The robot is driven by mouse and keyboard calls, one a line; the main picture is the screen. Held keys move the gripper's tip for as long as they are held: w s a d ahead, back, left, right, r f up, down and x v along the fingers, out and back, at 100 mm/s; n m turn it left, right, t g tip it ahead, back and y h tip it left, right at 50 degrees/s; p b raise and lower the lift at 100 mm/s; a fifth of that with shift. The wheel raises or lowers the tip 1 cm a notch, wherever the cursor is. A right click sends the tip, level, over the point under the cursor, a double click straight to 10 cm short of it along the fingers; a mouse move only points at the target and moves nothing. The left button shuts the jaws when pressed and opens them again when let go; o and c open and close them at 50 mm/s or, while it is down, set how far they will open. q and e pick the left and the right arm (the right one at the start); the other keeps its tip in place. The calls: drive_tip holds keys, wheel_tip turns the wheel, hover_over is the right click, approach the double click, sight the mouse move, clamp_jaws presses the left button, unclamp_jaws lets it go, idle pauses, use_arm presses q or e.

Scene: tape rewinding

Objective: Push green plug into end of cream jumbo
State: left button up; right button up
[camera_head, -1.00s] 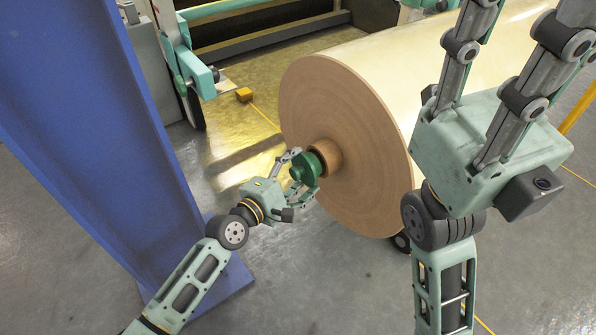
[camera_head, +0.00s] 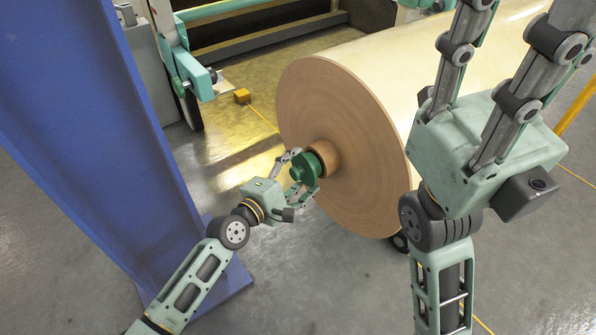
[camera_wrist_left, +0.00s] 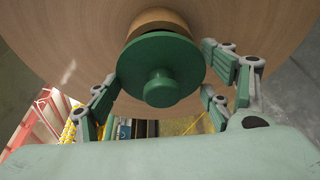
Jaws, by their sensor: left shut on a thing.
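The cream jumbo (camera_head: 470,50) is a large roll lying on its side, with its brown end face (camera_head: 345,140) toward me. A short brown core (camera_head: 325,156) sticks out of that face. The green plug (camera_head: 304,168) sits at the core's end, roughly in line with it. In the left wrist view its round flange and knob (camera_wrist_left: 160,80) cover most of the core. How deep it sits cannot be told. My left gripper (camera_head: 302,176) is shut on the plug, fingers on both sides of the flange. My right gripper (camera_head: 500,130) is raised in the foreground, fingertips cut off above.
A blue column (camera_head: 90,130) stands close to my left arm. A machine with teal parts (camera_head: 190,60) stands behind, and a small orange block (camera_head: 242,96) lies on the floor. Grey floor (camera_head: 310,280) is clear below the roll.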

use_arm(q)
drive_tip(key=shift+w+d, duration=0.95)
drive_tip(key=shift+d, duration=0.3)
idle(2.3)
idle(0.4)
drive_tip(key=o, duration=0.9)
drive_tip(key=shift+o, duration=0.2)
drive_tip(key=s+a, duration=0.5)
drive_tip(key=a, duration=0.2)
drive_tip(key=shift+s+a, duration=0.15)
idle(0.3)
drive_tip(key=v, duration=1.2)
